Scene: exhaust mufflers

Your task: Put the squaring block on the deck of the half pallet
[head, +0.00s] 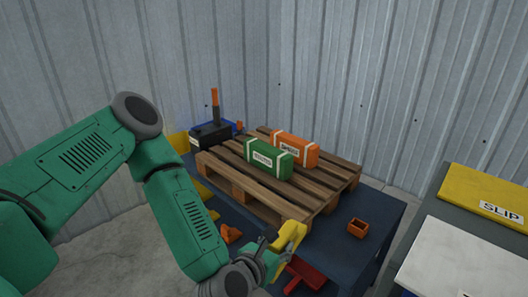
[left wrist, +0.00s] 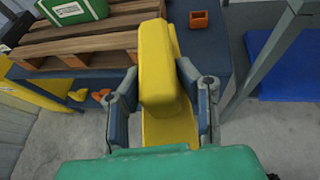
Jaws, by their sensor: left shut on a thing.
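The yellow block (head: 288,237), which I take to be the squaring block, is in my left gripper (head: 270,250), near the front edge of the dark blue table. In the left wrist view the yellow block (left wrist: 158,65) stands between the two fingers of the left gripper (left wrist: 160,100), which is shut on it. The wooden half pallet (head: 285,200) lies on the table beyond the gripper; it also shows in the left wrist view (left wrist: 85,45). My right gripper is not in view.
A green box (head: 268,158) and an orange box (head: 296,148) sit on the pallet deck; bare slats lie around them. A yellow SLIP panel (head: 490,195) is at right.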

